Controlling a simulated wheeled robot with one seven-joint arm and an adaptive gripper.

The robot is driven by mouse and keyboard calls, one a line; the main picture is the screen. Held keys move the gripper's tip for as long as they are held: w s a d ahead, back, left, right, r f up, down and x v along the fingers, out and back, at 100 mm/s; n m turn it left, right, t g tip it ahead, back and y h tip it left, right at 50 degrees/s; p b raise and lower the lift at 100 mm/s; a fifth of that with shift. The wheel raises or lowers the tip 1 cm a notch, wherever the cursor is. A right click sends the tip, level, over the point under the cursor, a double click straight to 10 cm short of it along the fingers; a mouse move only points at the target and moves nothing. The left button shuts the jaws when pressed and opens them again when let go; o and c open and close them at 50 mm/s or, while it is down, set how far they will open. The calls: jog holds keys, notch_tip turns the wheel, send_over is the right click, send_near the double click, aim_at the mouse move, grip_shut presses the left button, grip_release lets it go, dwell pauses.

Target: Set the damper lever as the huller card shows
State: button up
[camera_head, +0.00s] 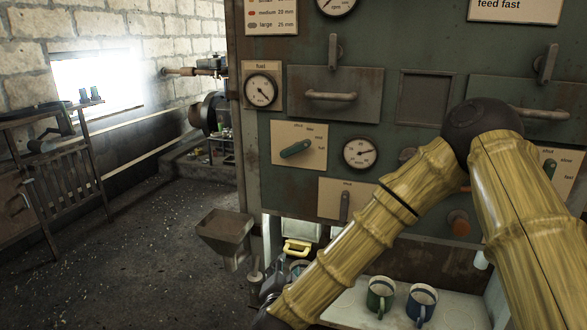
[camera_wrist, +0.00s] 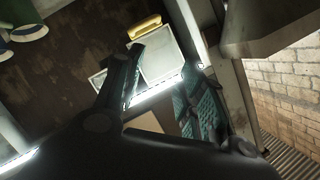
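The green panel carries several levers, and I cannot tell which is the damper lever. A grey upright lever (camera_head: 344,205) sits on a small card low on the panel, with its lettering too small to read fully. Another green lever (camera_head: 549,169) is at the right edge, partly behind my arm. A card reading "feed fast" (camera_head: 514,8) is cut off at the top right. My gripper (camera_wrist: 160,72) is open and empty in the wrist view, low beneath the panel and apart from the levers.
A fuel gauge (camera_head: 261,91) and another gauge (camera_head: 360,153) are on the panel. A green mug (camera_head: 380,294) and a blue mug (camera_head: 421,303) stand on the white shelf. A metal hopper (camera_head: 225,230) stands left of my gripper. The floor at left is mostly clear.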

aim_at(293, 151)
notch_tip(293, 151, up, 29)
jog(key=w+a+m+t+h+p, duration=0.1)
jog(key=w+m+t+h+p, duration=0.1)
jog(key=m+h+p, duration=0.4)
jog(key=shift+y, duration=0.6)
jog(key=p+x, duration=0.2)
jog(key=x, duration=0.3)
jog(key=p+x, duration=0.1)
jog(key=x, duration=0.4)
jog(key=shift+w+f+p, duration=0.2)
jog(key=shift+w+p, duration=0.15)
jog(key=shift+w, duration=0.05)
grip_shut()
